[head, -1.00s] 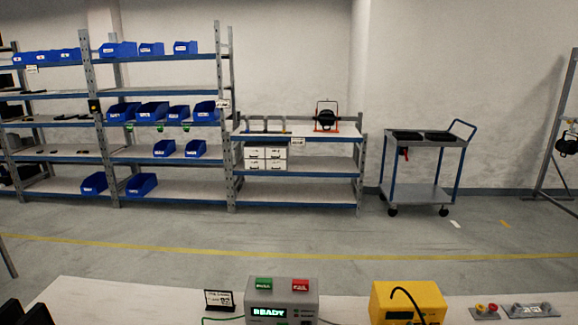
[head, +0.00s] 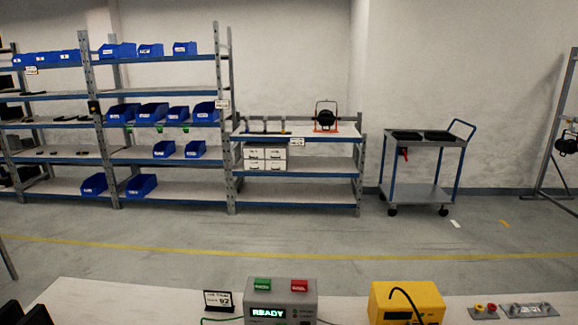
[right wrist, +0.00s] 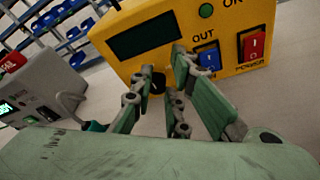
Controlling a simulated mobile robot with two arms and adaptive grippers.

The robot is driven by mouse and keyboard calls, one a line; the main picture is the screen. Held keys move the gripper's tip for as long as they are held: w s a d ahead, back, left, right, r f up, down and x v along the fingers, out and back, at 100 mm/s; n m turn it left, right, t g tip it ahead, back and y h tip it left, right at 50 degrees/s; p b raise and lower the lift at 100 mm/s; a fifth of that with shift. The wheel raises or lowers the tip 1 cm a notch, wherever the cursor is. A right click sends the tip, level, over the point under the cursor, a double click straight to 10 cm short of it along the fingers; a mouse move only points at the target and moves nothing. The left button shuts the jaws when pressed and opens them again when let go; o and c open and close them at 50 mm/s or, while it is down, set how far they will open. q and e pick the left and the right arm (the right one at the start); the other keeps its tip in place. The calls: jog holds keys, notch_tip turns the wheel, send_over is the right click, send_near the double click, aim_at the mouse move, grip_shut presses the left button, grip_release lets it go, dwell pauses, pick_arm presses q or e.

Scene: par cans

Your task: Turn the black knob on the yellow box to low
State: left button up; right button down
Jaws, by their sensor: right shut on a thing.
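The yellow box (head: 412,296) stands on the white table at the bottom of the head view, with a black cable over its top. In the right wrist view the yellow box (right wrist: 222,24) shows a dark display (right wrist: 146,36), a green light, a blue OUT switch (right wrist: 208,58) and a red power switch (right wrist: 253,44). My right gripper (right wrist: 165,70) is at the front panel below the display, with its fingers around the black knob (right wrist: 157,84). The fingers hide most of the knob, so I cannot read its setting. My left gripper is not in view.
A grey box (head: 282,291) with a READY display, green and red buttons stands left of the yellow box. A small sign (head: 218,301) is beside it. A grey panel (head: 528,310) lies to the right. Shelves and a cart (head: 420,150) are far behind.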

jog(key=shift+w+a+r+y, duration=0.3)
jog(key=shift+a+r, duration=0.25)
jog(key=shift+a, duration=0.15)
jog(key=shift+d+r+p, duration=0.1)
jog(key=shift+r+p, duration=0.1)
jog(key=shift+p, duration=0.1)
jog(key=s+p, duration=0.1)
jog(key=s, duration=0.4)
jog(key=shift+s+f, duration=0.15)
jog(key=shift+s, duration=0.45)
